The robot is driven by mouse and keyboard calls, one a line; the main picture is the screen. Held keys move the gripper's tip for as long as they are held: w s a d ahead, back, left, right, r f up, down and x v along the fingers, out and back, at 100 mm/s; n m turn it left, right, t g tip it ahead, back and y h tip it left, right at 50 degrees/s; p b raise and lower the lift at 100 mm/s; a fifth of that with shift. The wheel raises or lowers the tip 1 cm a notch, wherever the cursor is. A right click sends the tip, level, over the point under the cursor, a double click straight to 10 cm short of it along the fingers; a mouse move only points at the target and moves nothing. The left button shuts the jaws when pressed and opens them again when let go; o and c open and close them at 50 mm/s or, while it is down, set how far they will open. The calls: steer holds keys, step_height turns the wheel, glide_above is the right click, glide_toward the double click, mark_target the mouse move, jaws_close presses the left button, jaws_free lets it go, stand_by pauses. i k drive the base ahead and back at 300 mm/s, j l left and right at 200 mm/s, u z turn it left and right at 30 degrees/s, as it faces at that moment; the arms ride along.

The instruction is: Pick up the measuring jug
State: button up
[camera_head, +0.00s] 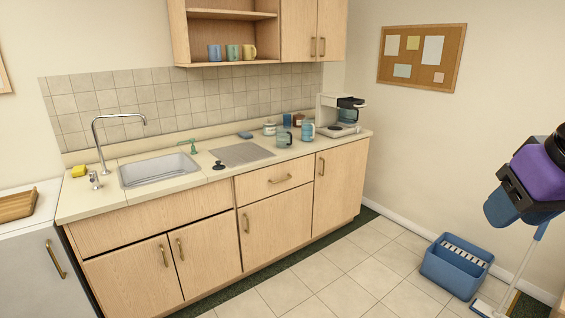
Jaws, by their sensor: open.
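A small clear, bluish-grey jug (284,139) stands upright near the front edge of the counter, right of the drainer panel; it looks like the measuring jug. A light blue see-through vessel (308,131) with a handle stands just right of it. Any markings on either are too small to read. Part of my arm, purple, black and blue, shows at the right edge, far from the counter. I cannot make out my gripper's fingers in this view.
Several mugs (232,52) stand on the shelf above. A blue mop bucket (455,267) and mop are at right. The tiled floor before the cabinets is clear.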

mark_target(308, 126)
steer(key=i, duration=2.1)
steer(key=i+z, duration=0.15)
steer(key=i, duration=0.5)
steer(key=i+j+z, duration=0.1)
steer(key=i, duration=0.55)
steer(key=i+j+z, duration=0.15)
steer(key=i, duration=0.45)
